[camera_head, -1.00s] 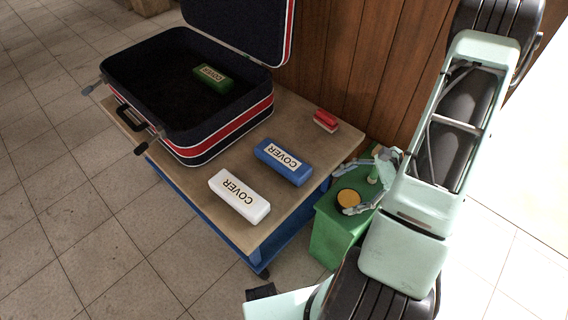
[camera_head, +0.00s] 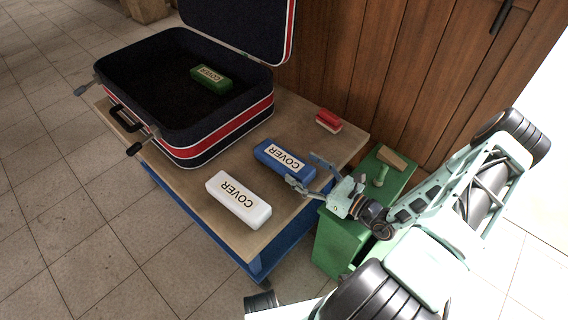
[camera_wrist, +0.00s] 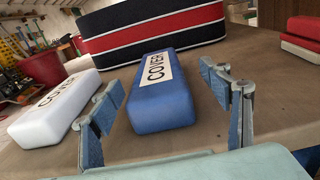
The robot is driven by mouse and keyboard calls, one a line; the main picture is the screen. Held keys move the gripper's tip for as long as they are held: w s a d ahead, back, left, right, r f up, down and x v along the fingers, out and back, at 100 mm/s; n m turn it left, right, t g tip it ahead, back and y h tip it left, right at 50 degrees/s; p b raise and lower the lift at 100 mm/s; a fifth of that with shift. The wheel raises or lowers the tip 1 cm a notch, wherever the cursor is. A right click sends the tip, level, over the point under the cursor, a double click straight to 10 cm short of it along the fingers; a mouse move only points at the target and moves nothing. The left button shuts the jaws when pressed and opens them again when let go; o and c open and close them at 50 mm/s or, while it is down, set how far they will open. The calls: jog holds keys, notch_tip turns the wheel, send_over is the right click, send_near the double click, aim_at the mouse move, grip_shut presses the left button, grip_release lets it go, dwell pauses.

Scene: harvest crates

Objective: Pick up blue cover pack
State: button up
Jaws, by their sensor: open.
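The blue cover pack (camera_head: 270,153) lies flat on the low table, label up, between the white cover pack (camera_head: 229,203) and the red item. My gripper (camera_head: 306,172) is open at its right end, fingers pointing toward it. In the wrist view the blue pack (camera_wrist: 161,106) lies ahead, between the two spread fingers of my gripper (camera_wrist: 160,100). I cannot tell if a finger touches it. The white pack also shows in the wrist view (camera_wrist: 50,107), left of the left finger. A green cover pack (camera_head: 222,83) lies inside the open suitcase.
The dark suitcase (camera_head: 222,128) with red and white stripes stands on the wooden tabletop (camera_head: 318,147), behind the packs. A small red and white item (camera_head: 328,121) lies at the back right. A green cabinet (camera_head: 330,243) stands beside the table, under my arm.

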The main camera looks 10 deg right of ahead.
aim_at(288, 160)
jog(key=b+x, duration=0.1)
jog(key=x, duration=0.5)
jog(key=shift+s+a+f+b, duration=0.15)
jog(key=shift+s+b, duration=0.05)
jog(key=shift+b, duration=0.1)
jog(key=c, duration=1.5)
jog(key=shift+o, duration=0.2)
